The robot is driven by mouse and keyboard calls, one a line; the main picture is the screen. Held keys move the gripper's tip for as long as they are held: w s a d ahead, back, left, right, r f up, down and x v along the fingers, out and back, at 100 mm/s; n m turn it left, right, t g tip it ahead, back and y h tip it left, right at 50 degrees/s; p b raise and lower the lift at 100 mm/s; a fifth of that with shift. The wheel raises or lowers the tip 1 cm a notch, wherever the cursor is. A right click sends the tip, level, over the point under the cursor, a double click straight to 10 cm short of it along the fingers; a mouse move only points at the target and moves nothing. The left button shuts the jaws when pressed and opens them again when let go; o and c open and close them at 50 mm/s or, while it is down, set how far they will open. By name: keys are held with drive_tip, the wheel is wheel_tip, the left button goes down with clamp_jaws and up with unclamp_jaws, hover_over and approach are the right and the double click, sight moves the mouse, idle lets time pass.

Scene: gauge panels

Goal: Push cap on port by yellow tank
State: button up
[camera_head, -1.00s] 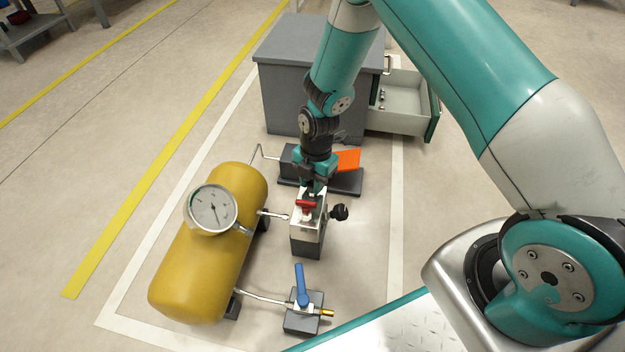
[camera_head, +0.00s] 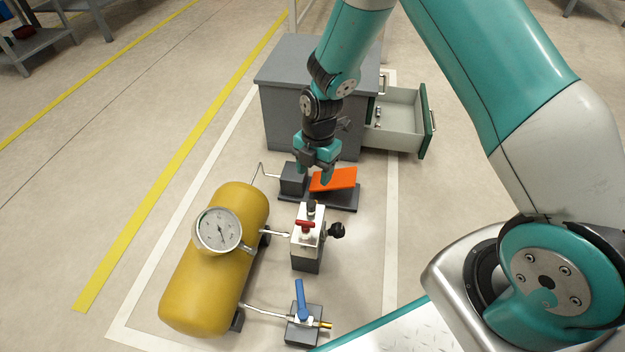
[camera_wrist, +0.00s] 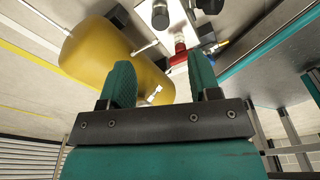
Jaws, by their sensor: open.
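The yellow tank (camera_head: 215,275) lies on the floor with a round gauge (camera_head: 218,231) on it. A thin pipe runs from it to a white valve block (camera_head: 307,236) with a red handle (camera_head: 305,225). A small dark cap (camera_head: 311,207) stands on top of the block, behind the red handle; I cannot tell how firmly it is seated. My gripper (camera_head: 315,172) is open and empty, above and behind the block, apart from the cap. In the wrist view its two teal fingers (camera_wrist: 163,76) are spread, with the tank (camera_wrist: 115,55) and red handle (camera_wrist: 180,51) beyond.
An orange pedal (camera_head: 334,180) on a dark base is near my gripper. A grey cabinet (camera_head: 308,65) with an open drawer (camera_head: 401,125) stands behind. A black knob (camera_head: 336,230) juts from the block's right. A blue-handled valve (camera_head: 301,302) is in front.

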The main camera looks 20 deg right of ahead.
wheel_tip(320, 180, up, 7)
drive_tip(key=p, duration=0.2)
drive_tip(key=shift+w+d+f, duration=0.2)
drive_tip(key=shift+d, duration=0.15)
drive_tip(key=s+a+r+m+y+p, duration=0.1)
drive_tip(key=s+a+r+m+p, duration=0.15)
drive_tip(key=r, duration=0.45)
drive_tip(key=s+a+r+m+p, duration=0.1)
drive_tip(key=s+r+m, duration=0.3)
drive_tip(key=r, duration=0.4)
drive_tip(key=s+a+r+m+y+p, duration=0.1)
drive_tip(key=s+a+r+m, duration=0.15)
drive_tip(key=r, duration=0.45)
drive_tip(key=s+r+m+y+p, duration=0.1)
drive_tip(key=s+r+m+p, duration=0.1)
drive_tip(key=s+r+m, duration=0.35)
drive_tip(key=s+r+m+p, duration=0.25)
drive_tip(key=s+r, duration=0.35)
drive_tip(key=s, duration=0.4)
wheel_tip(320, 180, up, 37)
drive_tip(key=p, duration=3.6)
drive_tip(key=shift+a+r+m+t+p, duration=0.15)
drive_tip(key=shift+a+m+t+p, duration=0.15)
drive_tip(key=shift+a+m+t, duration=0.1)
drive_tip(key=shift+w+d, duration=0.1)
